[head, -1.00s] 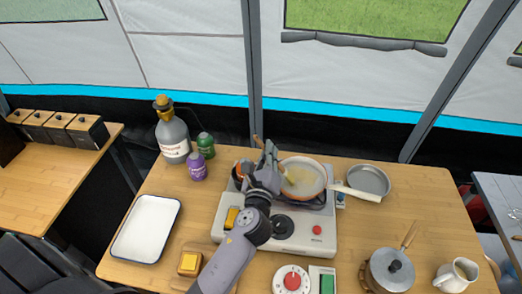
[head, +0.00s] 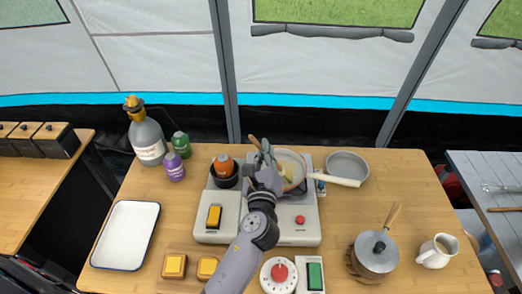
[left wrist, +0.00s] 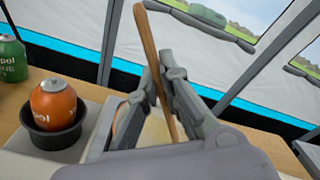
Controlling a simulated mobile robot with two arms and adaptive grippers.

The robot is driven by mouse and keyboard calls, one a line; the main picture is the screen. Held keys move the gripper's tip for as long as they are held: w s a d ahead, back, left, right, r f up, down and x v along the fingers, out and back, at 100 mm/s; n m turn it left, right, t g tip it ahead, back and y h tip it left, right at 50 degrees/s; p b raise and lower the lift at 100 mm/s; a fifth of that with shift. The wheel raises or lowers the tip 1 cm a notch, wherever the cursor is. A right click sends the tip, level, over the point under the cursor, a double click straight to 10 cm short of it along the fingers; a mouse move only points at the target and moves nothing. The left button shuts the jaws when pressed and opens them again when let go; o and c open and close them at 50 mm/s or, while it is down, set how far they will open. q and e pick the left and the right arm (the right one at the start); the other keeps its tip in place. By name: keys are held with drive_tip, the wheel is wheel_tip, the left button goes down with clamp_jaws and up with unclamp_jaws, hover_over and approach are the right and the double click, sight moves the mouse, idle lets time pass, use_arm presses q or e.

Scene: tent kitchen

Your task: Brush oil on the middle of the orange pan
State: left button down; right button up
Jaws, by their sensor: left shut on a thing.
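The orange pan (head: 303,160) sits on the right burner of the stove, with its pale handle pointing right. Its inside is light, with a yellowish patch. My left gripper (head: 266,168) is over the pan's left side and covers part of it. It is shut on a brush, whose wooden handle (head: 254,141) sticks up and leans left. In the left wrist view the wooden handle (left wrist: 150,55) passes between the fingers (left wrist: 165,105). The pale bristle end shows low over the pan; I cannot tell whether it touches. My right gripper is not in view.
A white tray (head: 125,235) and several bottles are left. Bare table lies between stove and tray.

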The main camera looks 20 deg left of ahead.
use_arm(q)
drive_tip(key=a+p, duration=0.2)
drive_tip(key=a, duration=0.6)
drive_tip(key=shift+w+a+p, duration=0.2)
drive_tip(key=shift+a+p, duration=0.1)
drive_tip(key=shift+p, duration=0.05)
idle(0.3)
wheel_tip(320, 180, up, 6)
drive_tip(key=p, duration=0.6)
wheel_tip(320, 180, up, 3)
drive_tip(key=p, duration=0.3)
idle(0.6)
